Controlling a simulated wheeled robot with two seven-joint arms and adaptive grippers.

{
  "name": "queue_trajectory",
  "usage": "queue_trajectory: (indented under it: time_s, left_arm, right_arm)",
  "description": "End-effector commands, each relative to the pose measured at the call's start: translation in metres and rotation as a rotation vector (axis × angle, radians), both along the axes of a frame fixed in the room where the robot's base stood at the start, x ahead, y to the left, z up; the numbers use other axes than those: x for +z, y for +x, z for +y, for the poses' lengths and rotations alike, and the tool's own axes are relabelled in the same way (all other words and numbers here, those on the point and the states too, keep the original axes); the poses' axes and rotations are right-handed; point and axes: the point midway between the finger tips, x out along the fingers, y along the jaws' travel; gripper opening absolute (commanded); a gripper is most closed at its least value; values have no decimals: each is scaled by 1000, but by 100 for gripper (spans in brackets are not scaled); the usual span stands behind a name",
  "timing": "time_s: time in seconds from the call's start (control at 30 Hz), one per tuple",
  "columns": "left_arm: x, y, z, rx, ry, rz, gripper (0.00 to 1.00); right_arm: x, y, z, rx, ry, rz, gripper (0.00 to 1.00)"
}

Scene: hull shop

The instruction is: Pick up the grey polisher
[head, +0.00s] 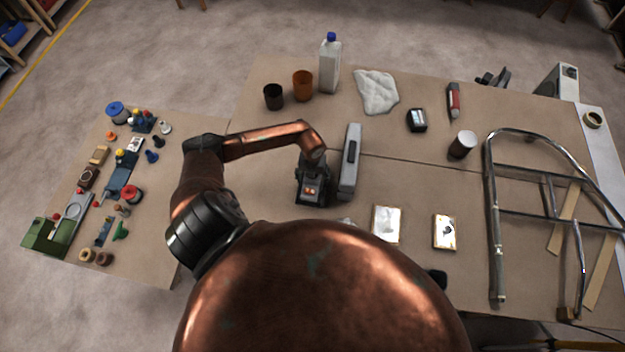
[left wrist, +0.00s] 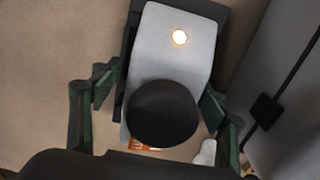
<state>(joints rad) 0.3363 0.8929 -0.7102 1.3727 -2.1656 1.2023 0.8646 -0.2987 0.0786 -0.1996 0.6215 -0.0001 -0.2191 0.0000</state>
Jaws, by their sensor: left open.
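The grey polisher (left wrist: 170,55) shows in the left wrist view as a pale grey body with a round black part and a small bright spot. My left gripper (left wrist: 158,95) is open, with one green finger on each side of the polisher. I cannot tell whether the fingers touch it. In the head view my left gripper (head: 312,190) is over the middle of the bench and hides the polisher. My right gripper is not in view.
A long grey case (head: 350,160) stands just right of the left gripper. Two small panels (head: 387,223) lie to the right, before a metal tube frame (head: 495,220). A bottle (head: 329,65), cups and a white cloth (head: 377,92) stand behind. Small parts crowd the left table.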

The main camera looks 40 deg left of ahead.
Motion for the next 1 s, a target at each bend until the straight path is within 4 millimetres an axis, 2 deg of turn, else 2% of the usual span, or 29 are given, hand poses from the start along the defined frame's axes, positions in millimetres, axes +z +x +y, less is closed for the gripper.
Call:
queue_trajectory:
  time_s: [0.17,1.0]
  left_arm:
    - [0,0,0,0,0,-1,68]
    - [0,1,0,0,0,-1,10]
  right_arm:
    - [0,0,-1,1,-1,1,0]
    - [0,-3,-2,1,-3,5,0]
